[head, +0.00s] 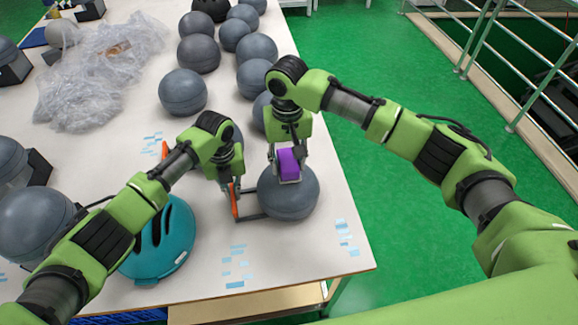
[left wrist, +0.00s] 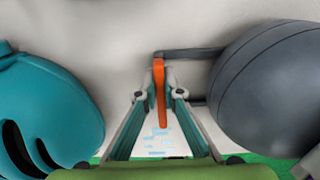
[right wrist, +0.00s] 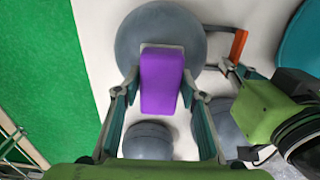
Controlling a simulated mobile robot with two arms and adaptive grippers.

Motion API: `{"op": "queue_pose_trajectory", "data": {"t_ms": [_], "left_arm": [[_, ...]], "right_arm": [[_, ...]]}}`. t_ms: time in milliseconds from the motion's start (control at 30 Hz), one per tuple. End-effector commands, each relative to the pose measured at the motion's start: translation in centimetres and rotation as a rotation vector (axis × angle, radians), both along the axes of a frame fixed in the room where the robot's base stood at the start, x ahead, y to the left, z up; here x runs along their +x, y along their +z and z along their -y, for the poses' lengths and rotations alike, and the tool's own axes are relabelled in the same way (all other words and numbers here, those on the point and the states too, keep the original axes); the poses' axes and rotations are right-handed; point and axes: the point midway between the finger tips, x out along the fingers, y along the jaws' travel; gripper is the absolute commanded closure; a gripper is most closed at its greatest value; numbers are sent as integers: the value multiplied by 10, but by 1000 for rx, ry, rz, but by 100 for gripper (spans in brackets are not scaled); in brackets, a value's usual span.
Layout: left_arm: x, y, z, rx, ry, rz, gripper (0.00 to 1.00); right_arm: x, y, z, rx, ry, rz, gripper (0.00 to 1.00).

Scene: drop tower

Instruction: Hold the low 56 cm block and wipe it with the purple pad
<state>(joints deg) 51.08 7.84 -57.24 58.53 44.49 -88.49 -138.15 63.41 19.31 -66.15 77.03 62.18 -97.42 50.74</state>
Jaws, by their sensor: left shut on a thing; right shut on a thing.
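The low block is a grey ball-shaped body (head: 297,200) at the near right of the table, with a dark frame and an orange grip (head: 234,205) on its left side. In the left wrist view the orange grip (left wrist: 159,85) stands between the fingers of my left gripper (left wrist: 159,95), which is shut on it. My right gripper (right wrist: 162,97) is shut on the purple pad (right wrist: 161,75). In the head view the pad (head: 288,162) is over the upper face of the ball; whether it touches is hard to tell.
A teal helmet (head: 165,245) lies left of the block, near my left arm. Several other grey balls (head: 183,92) stand farther back. Clear plastic wrap (head: 95,80) lies at the back left. The table's right edge is close to the block, with green floor (head: 370,190) beyond.

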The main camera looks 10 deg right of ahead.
Motion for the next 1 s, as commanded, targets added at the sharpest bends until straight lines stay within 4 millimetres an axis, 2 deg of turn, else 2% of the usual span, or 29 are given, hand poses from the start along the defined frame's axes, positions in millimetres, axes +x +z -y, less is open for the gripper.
{"op": "queue_pose_trajectory", "data": {"t_ms": [533,867,1000], "left_arm": [[0,1,1,-3,0,1,100],[0,1,1,-3,0,1,100],[0,1,1,-3,0,2,100]], "right_arm": [[27,-1,-2,2,0,1,79],[29,-2,-1,1,1,1,79],[29,5,-2,1,1,2,79]]}}
